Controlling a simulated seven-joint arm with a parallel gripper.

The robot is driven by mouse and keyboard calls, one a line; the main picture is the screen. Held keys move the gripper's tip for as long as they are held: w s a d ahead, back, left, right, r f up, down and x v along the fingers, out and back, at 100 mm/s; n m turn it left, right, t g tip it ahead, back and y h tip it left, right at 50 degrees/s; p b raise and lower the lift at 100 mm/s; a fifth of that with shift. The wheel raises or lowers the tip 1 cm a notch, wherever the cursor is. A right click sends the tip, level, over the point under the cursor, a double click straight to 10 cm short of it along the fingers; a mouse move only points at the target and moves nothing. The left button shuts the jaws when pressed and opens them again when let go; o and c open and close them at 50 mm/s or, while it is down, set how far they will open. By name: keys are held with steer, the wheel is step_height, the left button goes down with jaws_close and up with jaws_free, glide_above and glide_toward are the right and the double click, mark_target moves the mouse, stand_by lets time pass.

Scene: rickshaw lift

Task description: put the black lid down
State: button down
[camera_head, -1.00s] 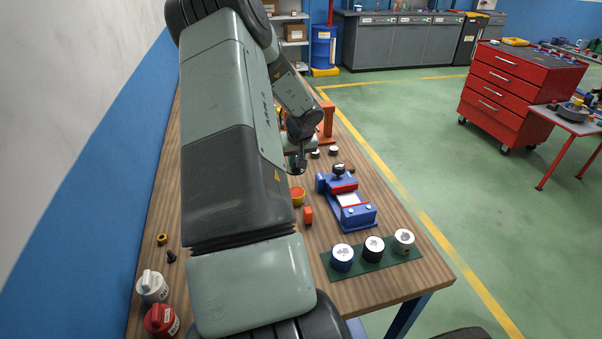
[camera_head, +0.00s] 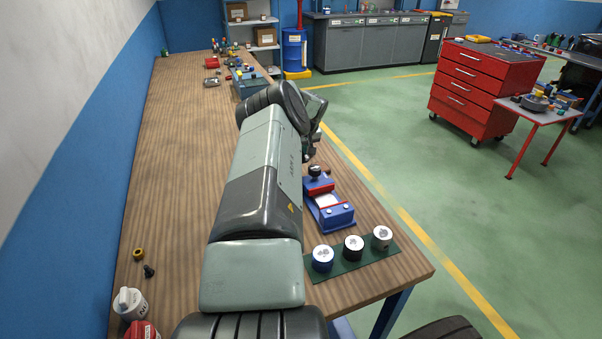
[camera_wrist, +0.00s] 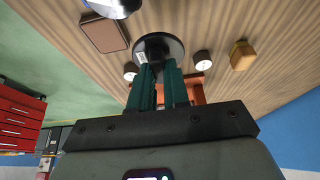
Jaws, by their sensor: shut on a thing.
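The black lid (camera_wrist: 172,49) is a round dark disc at the fingertips of my gripper (camera_wrist: 160,68) in the wrist view. The teal fingers are shut on it, and the wooden table shows behind it. In the head view my gripper (camera_head: 311,152) is small and partly hidden by my arm, near the right side of the table beyond the blue vise. I cannot make out the lid there, nor tell how high above the table it is.
A blue and red vise (camera_head: 333,213) stands near the right edge. In front of it is a green mat (camera_head: 342,267) with three round canisters. The wrist view shows a brown block (camera_wrist: 105,33), small white-topped pieces (camera_wrist: 202,57) and a yellow block (camera_wrist: 242,55). The table's left middle is clear.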

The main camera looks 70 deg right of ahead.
step_height(320, 180, down, 8)
steer(key=shift+r, duration=0.1)
stand_by(0.4)
steer(key=c, duration=1.1)
jaws_free()
steer(key=shift+r, duration=0.4)
steer(key=v, duration=1.1)
steer(key=shift+a, duration=0.15)
steer(key=shift+r, duration=0.1)
